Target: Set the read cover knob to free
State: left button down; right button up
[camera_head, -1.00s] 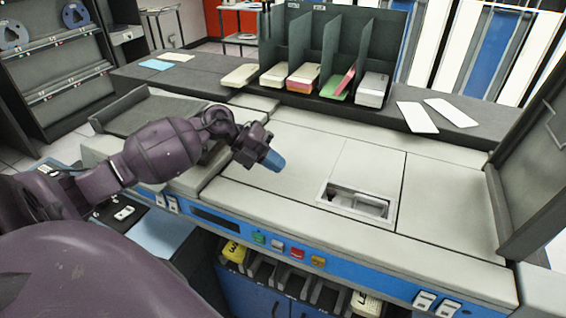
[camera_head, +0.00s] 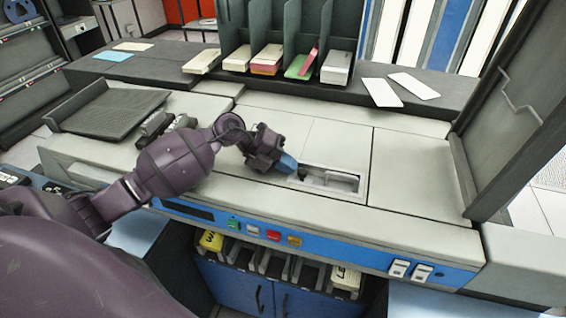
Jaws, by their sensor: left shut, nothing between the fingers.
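My left gripper (camera_head: 288,164) has blue fingertips and is shut and empty. It points right, at the left end of a recessed well (camera_head: 362,186) in the pale machine top. A small dark piece shows just past the fingertips in the well; I cannot tell whether it is the knob or whether the fingers touch it. The gripper hides part of the well's left end. No knob marking can be read. My right gripper is not in view.
The pale machine top (camera_head: 408,168) is clear around the well. A blue front panel (camera_head: 340,254) carries coloured buttons and white switches (camera_head: 410,269). Card stacks stand in a dark divided rack (camera_head: 288,30) behind. A tall dark panel (camera_head: 520,85) rises at the right.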

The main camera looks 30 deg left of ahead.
pick_arm(q)
jog(key=shift+d, duration=0.1)
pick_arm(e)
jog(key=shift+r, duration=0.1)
pick_arm(q)
jog(key=shift+w+d+r+p, duration=0.25)
jog(key=shift+d+p, duration=0.2)
jog(key=shift+d, duration=0.5)
jog(key=shift+d+f, duration=0.1)
jog(key=shift+f, duration=0.15)
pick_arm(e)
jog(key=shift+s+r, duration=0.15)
pick_arm(q)
jog(key=shift+a, duration=0.35)
jog(key=s+a, duration=0.1)
jog(key=s+a+r, duration=0.1)
jog(key=a, duration=0.1)
jog(key=s+a+r, duration=0.1)
jog(key=a, duration=0.1)
jog(key=shift+a+p, duration=0.25)
jog(key=shift+p, duration=0.05)
jog(key=v, duration=0.6)
jog(key=shift+a+r, duration=0.2)
jog(key=shift+a, duration=0.1)
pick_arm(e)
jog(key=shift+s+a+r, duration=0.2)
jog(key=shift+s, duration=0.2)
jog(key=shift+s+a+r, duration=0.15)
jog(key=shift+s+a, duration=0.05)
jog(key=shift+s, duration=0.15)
